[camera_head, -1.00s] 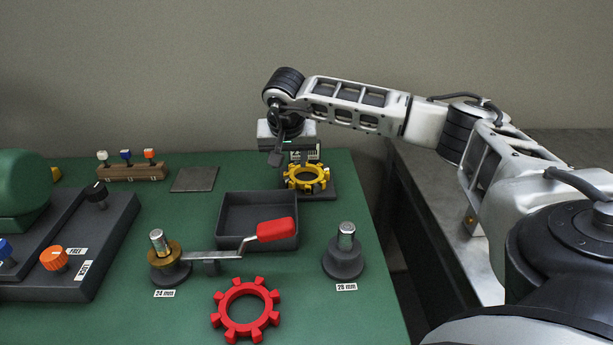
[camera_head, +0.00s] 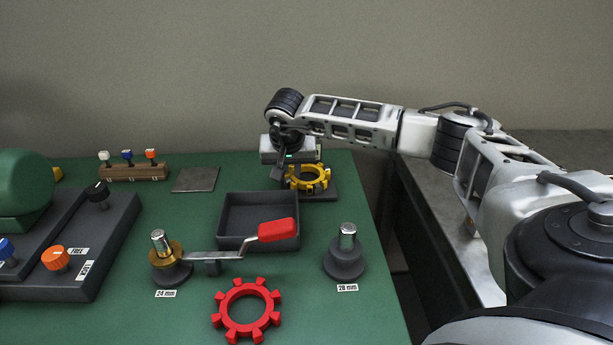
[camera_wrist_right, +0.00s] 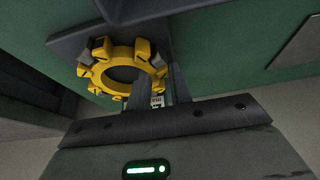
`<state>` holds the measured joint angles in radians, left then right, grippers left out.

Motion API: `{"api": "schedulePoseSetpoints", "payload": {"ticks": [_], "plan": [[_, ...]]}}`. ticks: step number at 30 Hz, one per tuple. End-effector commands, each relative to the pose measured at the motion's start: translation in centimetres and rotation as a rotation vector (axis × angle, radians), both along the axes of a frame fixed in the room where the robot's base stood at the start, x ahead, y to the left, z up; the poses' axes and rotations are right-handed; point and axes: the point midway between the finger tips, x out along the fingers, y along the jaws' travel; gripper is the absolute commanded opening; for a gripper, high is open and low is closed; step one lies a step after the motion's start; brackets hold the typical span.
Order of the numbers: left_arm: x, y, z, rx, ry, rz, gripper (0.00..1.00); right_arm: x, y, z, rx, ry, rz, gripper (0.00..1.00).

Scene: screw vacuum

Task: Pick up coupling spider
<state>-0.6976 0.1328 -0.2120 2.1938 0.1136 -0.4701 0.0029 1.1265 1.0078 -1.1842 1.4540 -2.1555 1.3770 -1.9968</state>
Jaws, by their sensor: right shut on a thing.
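The yellow toothed ring, a coupling spider (camera_head: 321,171), is at the back right of the green table in the head view, at its dark square plate (camera_head: 328,196). I cannot tell whether it touches the plate. It also shows in the right wrist view (camera_wrist_right: 96,72), with its open centre visible. My right gripper (camera_head: 284,175) is shut on the ring's rim, at its left side in the head view. The fingers (camera_wrist_right: 157,86) partly hide the rim in the wrist view. A red toothed ring (camera_head: 222,310) lies flat at the front of the table. My left gripper is out of view.
A dark open tray (camera_head: 231,242) stands in the middle. A red-handled crank (camera_head: 277,230) reaches over its front edge from the 24 mm post (camera_head: 165,262). The 28 mm post (camera_head: 344,262) stands right of it. A wooden rack (camera_head: 133,173) is at the back left.

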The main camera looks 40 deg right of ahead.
Motion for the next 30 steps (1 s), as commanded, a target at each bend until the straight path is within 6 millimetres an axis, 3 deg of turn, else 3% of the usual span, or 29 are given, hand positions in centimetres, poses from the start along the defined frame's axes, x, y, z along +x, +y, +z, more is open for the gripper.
{"api": "schedulePoseSetpoints", "payload": {"ticks": [8, 15, 23, 30], "plan": [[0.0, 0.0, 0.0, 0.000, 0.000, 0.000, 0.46, 0.1, -0.2, 0.7, -0.004, -0.004, -0.002, 0.00], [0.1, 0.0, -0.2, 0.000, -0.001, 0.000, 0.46, 0.0, 0.0, 3.7, -0.003, -0.007, 0.001, 0.00], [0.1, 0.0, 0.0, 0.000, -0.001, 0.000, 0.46, -3.8, 2.9, 9.2, -0.003, -0.009, 0.002, 0.00], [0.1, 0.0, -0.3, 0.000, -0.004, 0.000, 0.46, -8.4, 6.3, 11.6, -0.004, -0.005, 0.004, 0.00]]}}
